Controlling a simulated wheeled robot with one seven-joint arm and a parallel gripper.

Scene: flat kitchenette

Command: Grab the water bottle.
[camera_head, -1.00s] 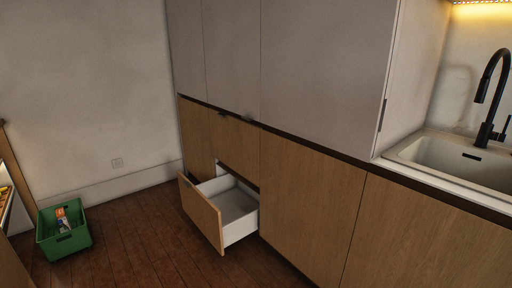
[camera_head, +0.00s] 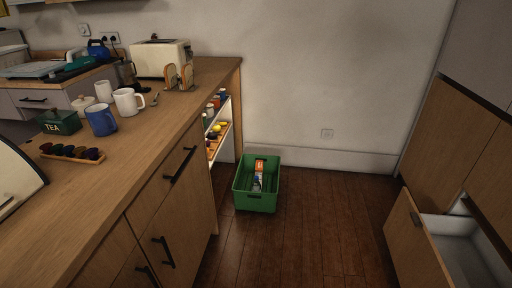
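No water bottle can be made out for certain. A green crate (camera_head: 243,199) stands on the floor by the wall and holds a few small items, one orange and white (camera_head: 259,166); I cannot tell whether one is a bottle. An open shelf (camera_head: 225,141) in the end of the counter holds several small coloured items, too small to identify. My gripper is not in view.
A wooden counter (camera_head: 150,110) runs along the left, with a toaster (camera_head: 161,58), a blue mug (camera_head: 101,120), white mugs and a tea box (camera_head: 57,122). An open drawer (camera_head: 462,250) juts out at right. The wooden floor (camera_head: 310,225) between is clear.

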